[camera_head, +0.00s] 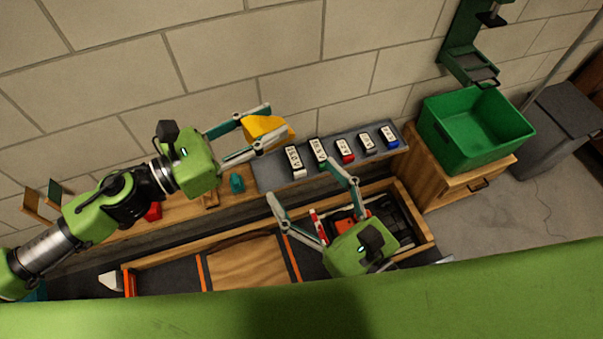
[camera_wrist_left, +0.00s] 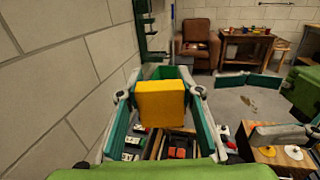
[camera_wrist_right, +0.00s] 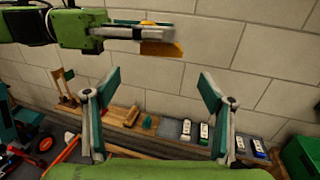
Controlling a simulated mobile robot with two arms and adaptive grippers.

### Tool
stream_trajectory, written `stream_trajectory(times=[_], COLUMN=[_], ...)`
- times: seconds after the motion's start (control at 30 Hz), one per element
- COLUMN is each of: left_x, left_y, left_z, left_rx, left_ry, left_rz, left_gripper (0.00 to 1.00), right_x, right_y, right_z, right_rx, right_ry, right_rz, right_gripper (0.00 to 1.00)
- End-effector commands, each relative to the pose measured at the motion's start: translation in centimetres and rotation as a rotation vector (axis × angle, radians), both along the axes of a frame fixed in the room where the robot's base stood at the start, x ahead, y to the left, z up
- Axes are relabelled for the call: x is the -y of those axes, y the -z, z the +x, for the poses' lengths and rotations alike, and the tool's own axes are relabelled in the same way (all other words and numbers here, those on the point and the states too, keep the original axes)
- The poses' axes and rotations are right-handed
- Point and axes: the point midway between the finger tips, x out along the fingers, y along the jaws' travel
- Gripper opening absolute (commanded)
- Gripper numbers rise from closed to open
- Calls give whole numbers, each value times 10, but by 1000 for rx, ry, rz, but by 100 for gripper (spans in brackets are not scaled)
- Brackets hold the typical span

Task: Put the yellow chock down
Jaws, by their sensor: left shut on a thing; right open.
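The yellow chock (camera_head: 266,128) is held between the fingers of my left gripper (camera_head: 262,130), in the air above the back ledge and near the block wall. It also shows in the left wrist view (camera_wrist_left: 160,103) and in the right wrist view (camera_wrist_right: 160,49). My left gripper is shut on it. My right gripper (camera_head: 308,198) is open and empty, lower and to the right of the chock, over the wooden-framed track. Its spread fingers (camera_wrist_right: 158,95) show in the right wrist view with nothing between them.
A grey tray (camera_head: 268,175) with several labelled blocks sits on the wooden ledge (camera_head: 178,209). A small teal piece (camera_head: 237,183) stands left of it. A green bin (camera_head: 472,130) stands on a wooden cabinet at right. A red and black car (camera_head: 345,222) is partly hidden by my right gripper.

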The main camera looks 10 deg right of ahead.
Motion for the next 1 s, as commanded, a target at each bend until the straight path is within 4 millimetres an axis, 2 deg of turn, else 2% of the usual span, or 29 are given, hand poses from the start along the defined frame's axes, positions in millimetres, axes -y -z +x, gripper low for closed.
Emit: stream_trajectory(times=[0.33,0.8,1.0], left_x=[0,0,0], left_y=[0,0,0], left_z=[0,0,0], left_rx=[0,0,0], left_ry=[0,0,0], left_rz=[-1,-1,-1], left_gripper=[10,10,10], right_x=[-12,-42,-52], right_y=[-4,-3,-3], right_z=[22,80,99], right_rx=[14,11,9], right_ry=[-3,0,0], right_rz=[-7,-3,-4], right_gripper=[75,75,75])
